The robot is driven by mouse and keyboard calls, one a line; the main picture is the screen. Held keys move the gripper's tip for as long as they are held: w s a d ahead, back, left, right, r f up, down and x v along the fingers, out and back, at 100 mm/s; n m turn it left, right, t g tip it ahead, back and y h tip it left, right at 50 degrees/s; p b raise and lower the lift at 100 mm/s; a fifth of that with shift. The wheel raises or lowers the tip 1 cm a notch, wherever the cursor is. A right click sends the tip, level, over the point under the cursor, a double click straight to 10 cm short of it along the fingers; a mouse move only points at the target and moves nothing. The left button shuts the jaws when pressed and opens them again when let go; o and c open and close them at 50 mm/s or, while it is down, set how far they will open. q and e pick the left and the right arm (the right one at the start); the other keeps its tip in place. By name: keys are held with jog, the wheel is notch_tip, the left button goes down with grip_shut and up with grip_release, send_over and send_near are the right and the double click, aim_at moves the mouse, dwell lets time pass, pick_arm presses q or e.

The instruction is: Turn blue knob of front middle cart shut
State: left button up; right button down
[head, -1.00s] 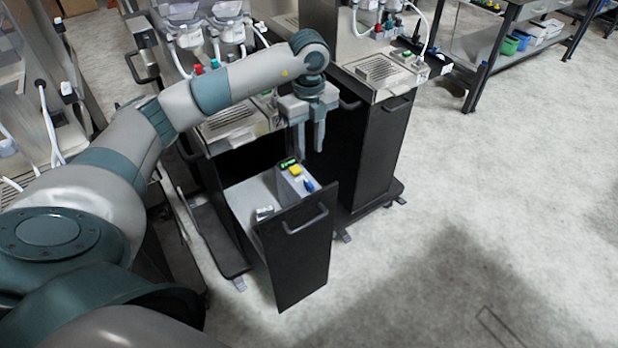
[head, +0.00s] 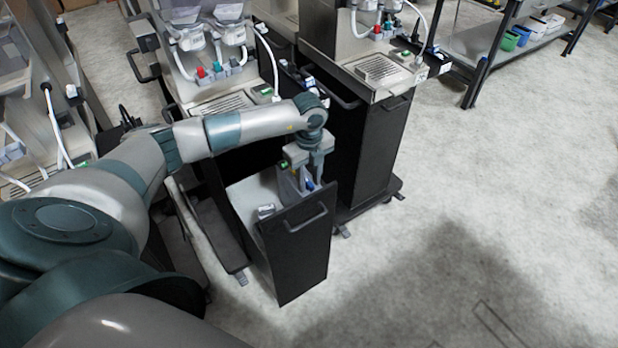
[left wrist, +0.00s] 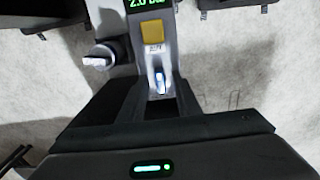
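The front middle cart has its dark drawer (head: 296,258) pulled out. A grey control panel stands inside it. The small blue knob (head: 309,186) is on this panel, below a yellow block (left wrist: 152,28) in the left wrist view. There the knob (left wrist: 160,82) shows a pale blue-white handle pointing roughly along the panel. My left gripper (head: 307,177) points down into the drawer over the panel. Its dark fingers are apart, one on each side of the blue knob, and hold nothing. Whether they touch it I cannot tell. My right gripper is out of view.
A black knob with a white handle (left wrist: 102,54) sits left of the panel in the left wrist view. A green-lit display (left wrist: 150,3) is at its top. Another dark cart (head: 368,150) stands close on the right. The floor (head: 500,200) farther right is clear.

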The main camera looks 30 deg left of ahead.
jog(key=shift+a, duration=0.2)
pick_arm(q)
grip_shut()
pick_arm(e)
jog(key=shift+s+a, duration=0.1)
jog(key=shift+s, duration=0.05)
